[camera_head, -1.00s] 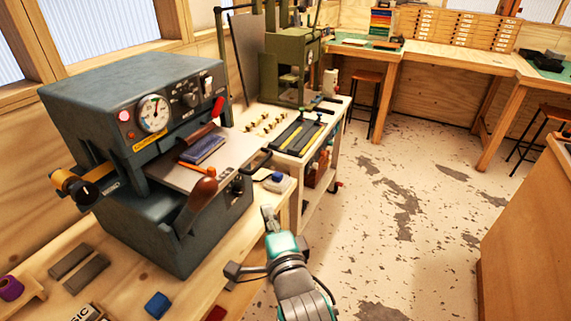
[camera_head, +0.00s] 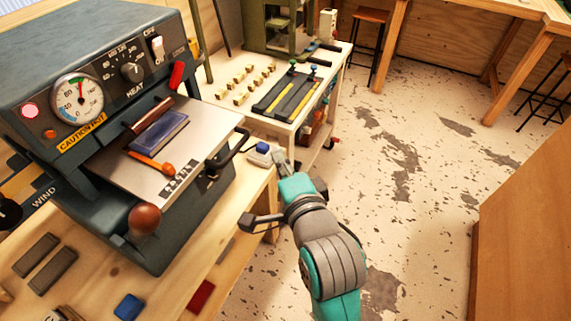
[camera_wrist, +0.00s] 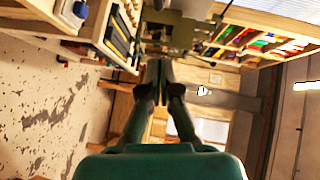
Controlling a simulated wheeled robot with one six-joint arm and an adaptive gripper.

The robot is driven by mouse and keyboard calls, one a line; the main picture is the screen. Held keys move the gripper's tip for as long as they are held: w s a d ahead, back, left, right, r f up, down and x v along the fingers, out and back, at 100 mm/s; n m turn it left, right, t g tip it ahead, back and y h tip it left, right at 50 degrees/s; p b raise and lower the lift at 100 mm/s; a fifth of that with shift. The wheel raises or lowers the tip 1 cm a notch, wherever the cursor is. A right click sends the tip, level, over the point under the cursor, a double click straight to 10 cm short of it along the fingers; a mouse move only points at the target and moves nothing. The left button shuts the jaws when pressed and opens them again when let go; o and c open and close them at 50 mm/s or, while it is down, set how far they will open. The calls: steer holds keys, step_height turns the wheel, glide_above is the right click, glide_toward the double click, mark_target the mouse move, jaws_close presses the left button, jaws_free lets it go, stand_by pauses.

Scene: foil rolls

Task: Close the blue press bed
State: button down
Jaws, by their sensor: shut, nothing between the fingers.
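The blue-grey press (camera_head: 75,75) stands on the bench at the left in the head view. Its metal bed (camera_head: 205,150) is slid out toward the front right. A dark blue block (camera_head: 160,132) and an orange-handled tool (camera_head: 150,161) lie on it. A black handle (camera_head: 236,146) sticks out at the bed's front edge. My gripper (camera_head: 281,158) is shut and empty, to the right of this handle and apart from it in the picture. In the wrist view my gripper (camera_wrist: 158,72) points away from the press, which does not show there.
A small white-and-blue item (camera_head: 260,155) sits at the bench corner near my gripper. A wooden knob (camera_head: 145,218) juts from the press front. A cart (camera_head: 290,95) with brass pieces stands behind. A wooden cabinet (camera_head: 520,220) is at the right; open floor lies between.

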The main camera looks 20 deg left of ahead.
mark_target(204, 121)
steer(key=w+a+f, duration=0.1)
steer(key=w+a, duration=0.3)
steer(key=a, duration=0.3)
steer(key=shift+a+f, duration=0.2)
steer(key=shift+f, duration=0.1)
steer(key=shift+w, duration=0.1)
steer(key=a, duration=0.9)
steer(key=w+a, duration=0.1)
steer(key=a, duration=0.3)
steer(key=shift+a, duration=0.15)
steer(key=shift+a+r, duration=0.15)
